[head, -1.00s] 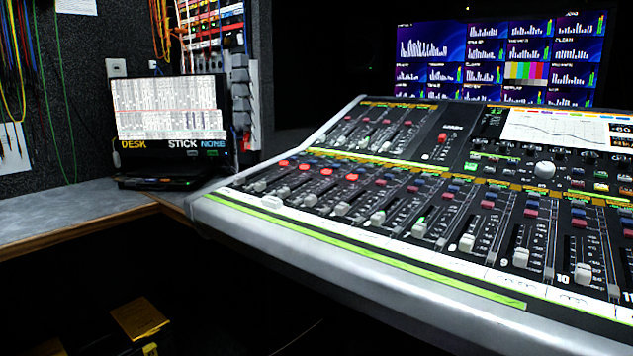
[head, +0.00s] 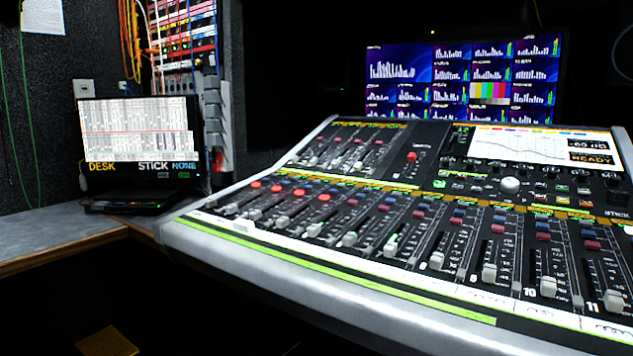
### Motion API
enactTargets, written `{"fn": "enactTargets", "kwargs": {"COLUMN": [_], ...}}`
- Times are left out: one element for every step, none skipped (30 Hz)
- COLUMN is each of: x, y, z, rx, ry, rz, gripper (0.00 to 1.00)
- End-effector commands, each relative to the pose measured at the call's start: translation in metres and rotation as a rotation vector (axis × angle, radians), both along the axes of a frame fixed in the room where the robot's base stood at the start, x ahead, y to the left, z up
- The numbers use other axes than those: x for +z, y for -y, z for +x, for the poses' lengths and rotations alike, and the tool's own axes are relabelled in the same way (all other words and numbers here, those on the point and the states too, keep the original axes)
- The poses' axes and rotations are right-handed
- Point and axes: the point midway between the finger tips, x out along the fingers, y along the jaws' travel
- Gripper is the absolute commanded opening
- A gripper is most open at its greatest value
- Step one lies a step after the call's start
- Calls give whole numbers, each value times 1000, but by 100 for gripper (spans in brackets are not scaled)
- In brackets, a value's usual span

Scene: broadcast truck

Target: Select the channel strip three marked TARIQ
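The mixing desk (head: 330,290) fills the right and middle of the head view, with a row of channel strips running from the far left to the near right. Near strips carry numbers such as 10 and 11. Several red lit buttons (head: 299,193) glow on the far left strips. The strip three and the name TARIQ cannot be read at this distance. A white label strip with a green tape (head: 330,279) runs along the front below the faders. A screen on the desk (head: 540,146) reads "READY". My gripper is not in view.
A laptop (head: 138,145) marked "DESK STICK NONE" stands on a grey side counter (head: 50,229) at left. A patch panel with cables (head: 187,50) hangs above it. A monitor wall (head: 465,75) is behind the desk. A yellow-brown box (head: 107,342) is on the dark floor.

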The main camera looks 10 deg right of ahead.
Motion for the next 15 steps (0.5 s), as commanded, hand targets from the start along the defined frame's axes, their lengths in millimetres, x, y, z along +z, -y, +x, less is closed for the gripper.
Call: {"fn": "enactTargets", "kwargs": {"x": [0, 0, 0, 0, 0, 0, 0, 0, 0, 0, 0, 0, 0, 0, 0], "y": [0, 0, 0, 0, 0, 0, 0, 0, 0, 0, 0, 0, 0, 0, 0], "z": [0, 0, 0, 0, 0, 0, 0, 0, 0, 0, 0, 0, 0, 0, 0], "rx": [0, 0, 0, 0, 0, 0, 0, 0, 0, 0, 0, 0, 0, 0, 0], "ry": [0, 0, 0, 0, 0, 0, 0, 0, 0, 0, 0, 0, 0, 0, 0], "rz": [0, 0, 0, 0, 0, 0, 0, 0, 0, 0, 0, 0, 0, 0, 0], "gripper": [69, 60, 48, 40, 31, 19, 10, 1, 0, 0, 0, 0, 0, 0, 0]}}
